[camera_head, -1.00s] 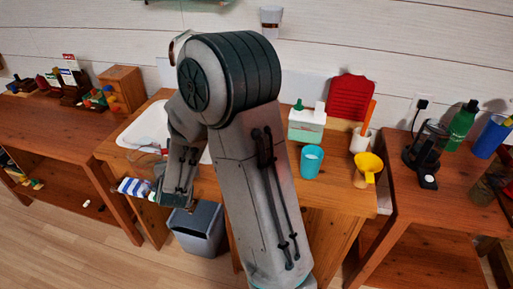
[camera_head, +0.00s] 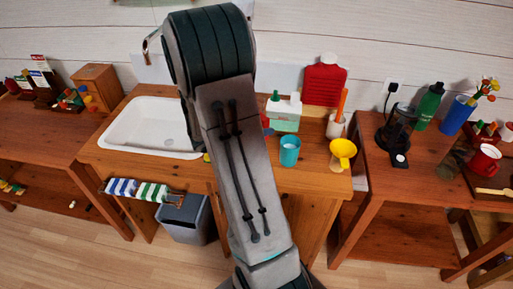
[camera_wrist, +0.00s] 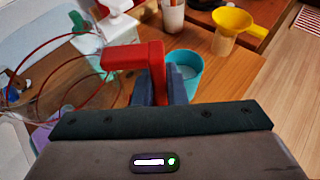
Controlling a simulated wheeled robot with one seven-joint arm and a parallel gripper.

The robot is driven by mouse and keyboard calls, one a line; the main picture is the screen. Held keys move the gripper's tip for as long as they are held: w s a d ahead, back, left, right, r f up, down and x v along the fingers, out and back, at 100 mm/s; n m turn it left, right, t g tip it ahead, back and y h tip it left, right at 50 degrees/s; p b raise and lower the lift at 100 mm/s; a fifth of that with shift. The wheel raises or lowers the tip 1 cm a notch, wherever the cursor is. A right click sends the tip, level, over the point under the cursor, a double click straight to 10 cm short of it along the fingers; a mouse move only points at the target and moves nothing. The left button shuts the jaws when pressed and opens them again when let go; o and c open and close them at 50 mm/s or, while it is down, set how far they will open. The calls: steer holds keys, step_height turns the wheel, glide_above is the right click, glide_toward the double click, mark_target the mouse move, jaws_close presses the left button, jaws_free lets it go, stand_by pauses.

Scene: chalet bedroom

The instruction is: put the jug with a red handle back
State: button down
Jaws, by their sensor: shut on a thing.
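The jug (camera_wrist: 50,88) is clear, with a thin red rim and a red handle (camera_wrist: 125,57), in the wrist view. My gripper (camera_wrist: 165,85) is shut on the red handle, and the jug's body extends to the left of the fingers. It appears tilted in that view. The jug's base is out of clear sight, so I cannot tell whether it touches the wooden counter (camera_head: 235,190). In the head view my arm hides the gripper and nearly all of the jug.
A teal cup (camera_head: 289,152) stands close to the gripper. A mint-and-white box (camera_head: 284,115), a yellow funnel (camera_head: 342,152) and a white pot (camera_head: 335,127) crowd the counter's right side. A white sink (camera_head: 150,127) is at left. A dark glass appliance (camera_head: 396,130) stands on the right table.

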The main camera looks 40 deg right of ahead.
steer(key=shift+f, duration=4.05)
steer(key=shift+f, duration=0.1)
steer(key=shift+f, duration=0.15)
steer(key=c, duration=1.5)
jaws_free()
steer(key=shift+r, duration=0.2)
